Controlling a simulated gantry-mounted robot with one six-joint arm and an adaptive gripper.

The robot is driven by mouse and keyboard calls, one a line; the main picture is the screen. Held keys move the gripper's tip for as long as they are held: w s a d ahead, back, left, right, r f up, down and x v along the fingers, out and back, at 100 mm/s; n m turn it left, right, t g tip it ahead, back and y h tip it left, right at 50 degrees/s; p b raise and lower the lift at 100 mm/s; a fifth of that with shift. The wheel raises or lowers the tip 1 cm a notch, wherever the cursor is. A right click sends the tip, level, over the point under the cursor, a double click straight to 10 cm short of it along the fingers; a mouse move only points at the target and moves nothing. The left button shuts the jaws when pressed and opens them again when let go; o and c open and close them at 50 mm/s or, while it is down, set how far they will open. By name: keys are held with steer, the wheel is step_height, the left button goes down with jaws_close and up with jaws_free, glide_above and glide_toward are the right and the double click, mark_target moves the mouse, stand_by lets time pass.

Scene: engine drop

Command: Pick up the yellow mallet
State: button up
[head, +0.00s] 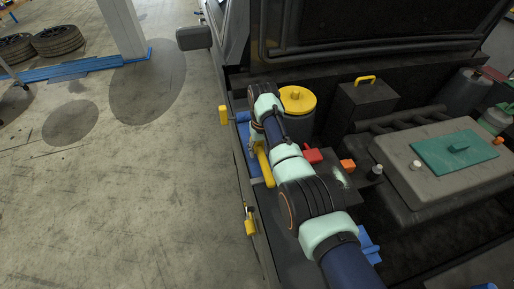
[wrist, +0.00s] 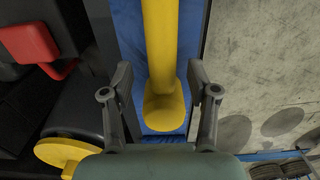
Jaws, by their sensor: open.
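The yellow mallet (head: 265,168) lies on a blue mat (head: 242,138) along the left edge of the engine bay, partly covered by my arm in the head view. In the wrist view its yellow bar (wrist: 160,45) runs from the top edge down to a wider rounded end over the blue surface (wrist: 125,25). My gripper (wrist: 160,78) is open, with one finger on each side of the bar near that end. Gaps show between the fingers and the bar. The mallet's other end is outside the wrist view.
A red part (head: 313,156) and a yellow-capped canister (head: 298,101) stand close to my arm. The engine cover (head: 440,160) lies to the right. Yellow-and-blue pieces (head: 224,115) sit at the left edge. Open floor (head: 150,190) lies beyond it.

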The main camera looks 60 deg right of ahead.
mark_target(261, 151)
step_height(261, 151, down, 3)
steer(key=shift+a+r+b, duration=0.1)
steer(key=shift+a+b, duration=0.05)
steer(key=shift+b, duration=0.15)
steer(key=shift+w, duration=0.1)
jaws_close()
steer(key=shift+r, duration=0.1)
step_height(261, 151, up, 20)
steer(key=p, duration=0.6)
